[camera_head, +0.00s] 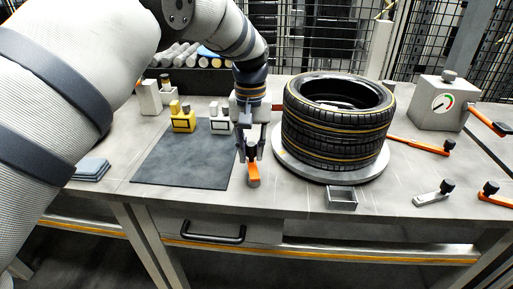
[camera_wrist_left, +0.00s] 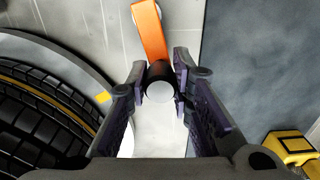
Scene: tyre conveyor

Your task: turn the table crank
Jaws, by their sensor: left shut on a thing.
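The table crank has an orange arm (camera_head: 253,176) with a black upright knob. It stands on the tabletop between the dark mat and the tyre turntable. My left gripper (camera_head: 250,151) comes down from above and is shut on the crank's knob. In the left wrist view the black knob with a pale round end (camera_wrist_left: 160,86) sits between the two fingers, and the orange arm (camera_wrist_left: 150,32) runs away from it toward the top. The round turntable (camera_head: 330,174) carries two stacked tyres (camera_head: 335,135). My right gripper is in neither view.
Right of the tyres are an orange lever (camera_head: 424,146), a grey gauge box (camera_head: 437,105) and a small black-knobbed clamp (camera_head: 433,194). A yellow block (camera_head: 183,121) and a white block (camera_head: 219,124) stand on the dark mat (camera_head: 185,165). A small metal tray (camera_head: 341,198) is near the front edge.

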